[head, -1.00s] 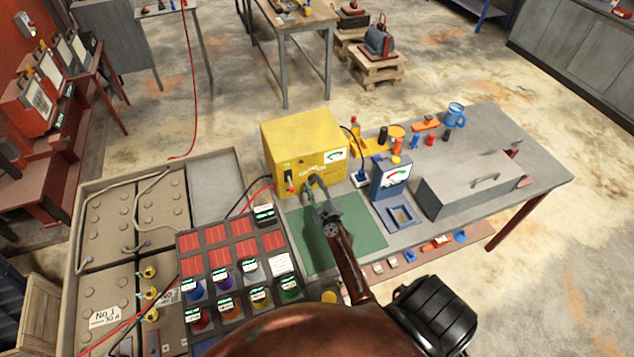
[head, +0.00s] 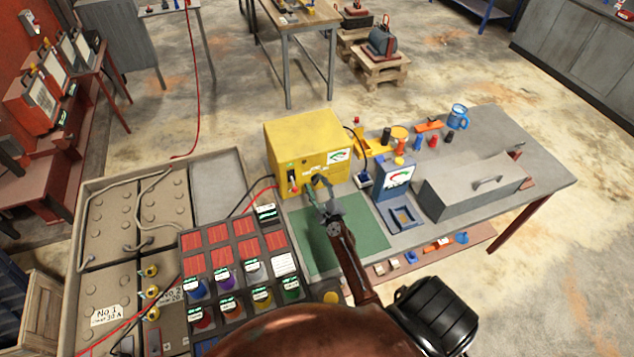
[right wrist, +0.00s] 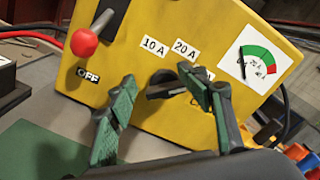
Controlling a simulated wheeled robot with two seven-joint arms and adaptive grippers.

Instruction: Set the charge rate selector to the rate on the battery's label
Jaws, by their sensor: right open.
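The yellow charger (head: 300,150) stands on the bench. In the right wrist view its dark selector knob (right wrist: 165,88) sits under the printed marks 10 A and 20 A, with a third mark mostly hidden behind a finger. Which mark the knob points to is unclear. My right gripper (head: 322,185) is at the charger's front. In the right wrist view its green-padded fingers (right wrist: 157,80) are open, one either side of the knob, not visibly clamped. A battery (head: 108,290) at lower left bears a label (head: 106,314) reading No 1, apparently 30 A. Another label, No 2, is partly covered.
The charger's red-tipped lever (right wrist: 84,42) is left of the knob, near the word OFF, and a gauge (right wrist: 249,62) is at right. A green mat (head: 360,235) lies before the charger.

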